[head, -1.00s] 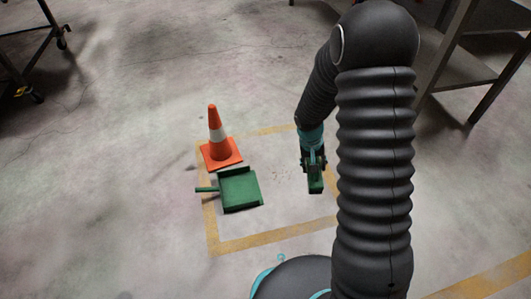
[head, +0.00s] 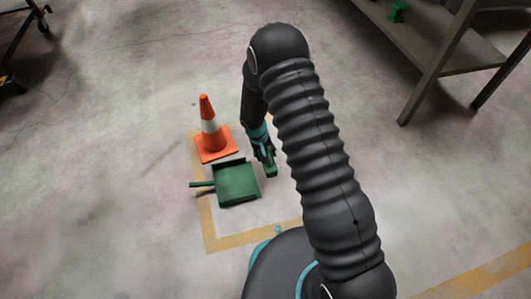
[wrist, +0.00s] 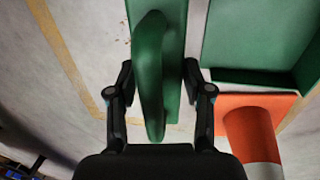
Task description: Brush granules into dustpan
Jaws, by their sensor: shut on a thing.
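The green dustpan (head: 238,184) lies flat on the floor with its handle to the left; part of it also shows at the upper right of the wrist view (wrist: 250,45). My gripper (head: 266,155) is low, just right of the dustpan. It is shut on the green hand brush (head: 270,170), whose curved handle (wrist: 150,75) runs between the fingers in the wrist view. The brush is close to the dustpan's right side. A few tan granules (wrist: 128,42) show on the floor beside the brush in the wrist view; in the head view my arm and brush hide that patch.
An orange and white traffic cone (head: 210,135) stands right behind the dustpan, also close to my gripper in the wrist view (wrist: 245,125). Yellow floor tape (head: 240,239) frames the area. A metal-legged bench (head: 440,50) stands at the upper right. Open floor lies left.

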